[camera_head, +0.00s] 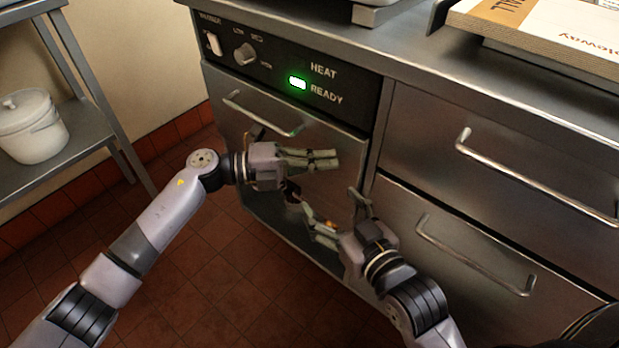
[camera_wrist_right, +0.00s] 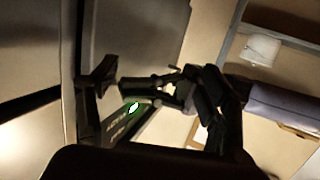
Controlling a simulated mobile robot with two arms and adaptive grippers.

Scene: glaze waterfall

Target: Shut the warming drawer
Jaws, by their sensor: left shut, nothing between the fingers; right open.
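The warming drawer (camera_head: 228,88) is a steel front with a bar handle (camera_head: 262,116), just below the heat control panel. Its front looks almost flush with the cabinet; I cannot tell whether a small gap remains. My left gripper (camera_head: 336,160) is shut and empty, with its fingers lying across the drawer front below the handle; contact is unclear. My right gripper (camera_head: 330,202) is open and empty, lower down near the drawer's lower right part. In the right wrist view my left gripper (camera_wrist_right: 124,90) shows dark beside the steel front. The arms hide part of the drawer.
The control panel (camera_head: 285,65) has a lit green ready lamp (camera_head: 297,83). Two steel drawers with handles (camera_head: 530,190) stand to the right. A steel counter (camera_head: 420,50) runs above. A shelf with a white lidded pot (camera_head: 35,127) is at left. The tiled floor (camera_head: 200,290) is clear.

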